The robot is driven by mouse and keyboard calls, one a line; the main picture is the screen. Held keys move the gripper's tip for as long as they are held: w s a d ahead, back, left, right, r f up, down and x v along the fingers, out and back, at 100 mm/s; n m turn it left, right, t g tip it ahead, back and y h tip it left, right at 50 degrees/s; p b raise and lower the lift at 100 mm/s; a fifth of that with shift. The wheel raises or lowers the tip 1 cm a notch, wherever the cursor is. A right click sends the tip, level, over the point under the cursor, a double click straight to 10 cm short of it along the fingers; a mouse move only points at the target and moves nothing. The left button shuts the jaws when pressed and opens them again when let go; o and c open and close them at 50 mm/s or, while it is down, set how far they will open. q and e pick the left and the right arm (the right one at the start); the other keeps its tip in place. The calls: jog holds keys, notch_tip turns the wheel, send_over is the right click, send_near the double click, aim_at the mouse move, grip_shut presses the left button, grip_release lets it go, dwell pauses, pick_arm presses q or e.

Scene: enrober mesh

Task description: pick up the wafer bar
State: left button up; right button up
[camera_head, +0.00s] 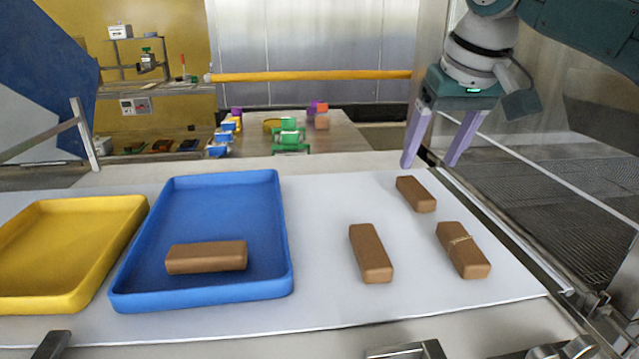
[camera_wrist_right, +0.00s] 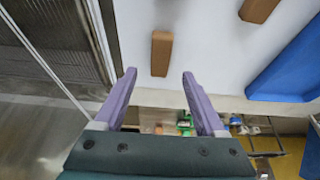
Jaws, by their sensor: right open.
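Brown bars lie on a white surface; I cannot tell for sure which one is the wafer bar. A plain bar (camera_head: 416,194) lies farthest back, a second plain bar (camera_head: 371,253) lies nearer, and a bar with a pale band across it (camera_head: 463,250) lies at the right. Another plain bar (camera_head: 206,257) lies in the blue tray (camera_head: 286,235). My right gripper (camera_head: 430,163) is open and empty, above and behind the farthest bar. In the right wrist view the open fingers (camera_wrist_right: 159,75) point towards a bar (camera_wrist_right: 161,54), apart from it. My left gripper is out of view.
A yellow tray (camera_head: 130,225) stands left of the blue tray. A dark mesh belt (camera_head: 570,200) runs along the right, beyond a metal rail. A back table (camera_head: 345,140) holds several coloured objects. White surface is clear between the blue tray and the bars.

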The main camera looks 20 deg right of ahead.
aim_at(416, 188)
jog(key=b+x, duration=0.1)
jog(key=x, duration=0.5)
jog(key=shift+w+f, duration=0.15)
jog(key=shift+f, duration=0.1)
jog(key=shift+c, duration=0.4)
jog(key=c, duration=1)
jog(key=shift+r, duration=0.1)
